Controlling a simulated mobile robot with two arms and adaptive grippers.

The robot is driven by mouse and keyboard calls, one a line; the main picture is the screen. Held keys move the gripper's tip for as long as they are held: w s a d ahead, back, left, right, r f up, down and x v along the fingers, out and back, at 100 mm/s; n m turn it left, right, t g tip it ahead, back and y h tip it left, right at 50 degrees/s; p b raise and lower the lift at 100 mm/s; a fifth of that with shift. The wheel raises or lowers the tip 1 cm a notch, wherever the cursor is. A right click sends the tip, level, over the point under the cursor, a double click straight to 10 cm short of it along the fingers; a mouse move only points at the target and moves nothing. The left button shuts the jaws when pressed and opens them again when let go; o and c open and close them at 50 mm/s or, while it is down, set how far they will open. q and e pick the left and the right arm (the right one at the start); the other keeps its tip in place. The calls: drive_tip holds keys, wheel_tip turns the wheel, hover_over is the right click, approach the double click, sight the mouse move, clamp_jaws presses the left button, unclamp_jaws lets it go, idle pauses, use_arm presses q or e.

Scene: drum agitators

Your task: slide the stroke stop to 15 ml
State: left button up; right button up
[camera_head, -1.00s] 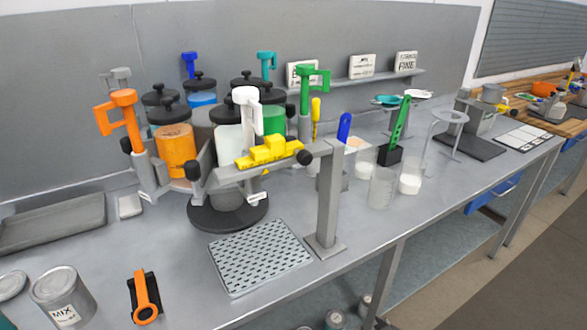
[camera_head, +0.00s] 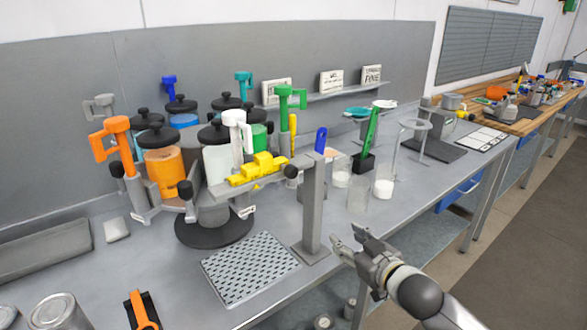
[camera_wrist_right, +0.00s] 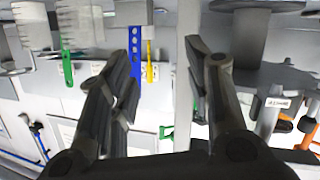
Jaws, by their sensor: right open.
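The yellow stepped stroke stop (camera_head: 257,170) sits on the grey horizontal bar (camera_head: 236,190) in front of the white-handled drum unit. The bar meets a grey upright post (camera_head: 314,205), with a dark knob (camera_head: 291,171) near that end. Any scale marks are too small to read. My right gripper (camera_head: 347,237) is open and empty, low and to the right of the post, apart from the stop. In the right wrist view its two dark fingers (camera_wrist_right: 158,70) are spread with nothing held between them. The stop cannot be made out there. My left gripper is not in view.
A perforated grey tray (camera_head: 248,268) lies left of the post. Beakers (camera_head: 358,195), a green strip in a black holder (camera_head: 369,140) and a ring stand (camera_head: 408,140) stand right of it. Drums with coloured handles stand behind the bar.

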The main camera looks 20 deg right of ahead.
drive_tip(key=s+a+r+n+t+y, duration=0.1)
drive_tip(key=a+r, duration=0.1)
drive_tip(key=r, duration=0.4)
drive_tip(key=s+a+r+n+y, duration=0.1)
drive_tip(key=s+a+r, duration=0.15)
drive_tip(key=r, duration=0.35)
drive_tip(key=n+t+y+p, duration=0.1)
drive_tip(key=n+y+p, duration=0.1)
drive_tip(key=y, duration=0.1)
approach(294, 173)
drive_tip(key=p+x, duration=0.2)
drive_tip(key=x, duration=0.8)
drive_tip(key=shift+w, duration=0.1)
